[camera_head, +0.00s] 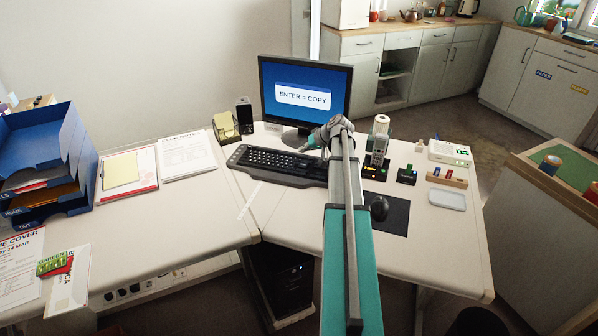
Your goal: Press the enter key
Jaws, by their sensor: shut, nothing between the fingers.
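The black keyboard (262,161) lies on the white desk below the monitor. Its right end is partly behind my arm, and the enter key is too small to make out. The monitor (304,97) shows "ENTER = COPY" on a blue screen. My gripper (304,148) is shut and empty, pointing down and left over the far right part of the keyboard. I cannot tell whether its tips touch the keys or hover above them.
A cordless phone (379,141) stands right of my arm. A black mouse (379,208) sits on a dark pad (394,216). A notepad holder (226,128) stands left of the keyboard, papers (187,156) and blue trays (45,152) farther left.

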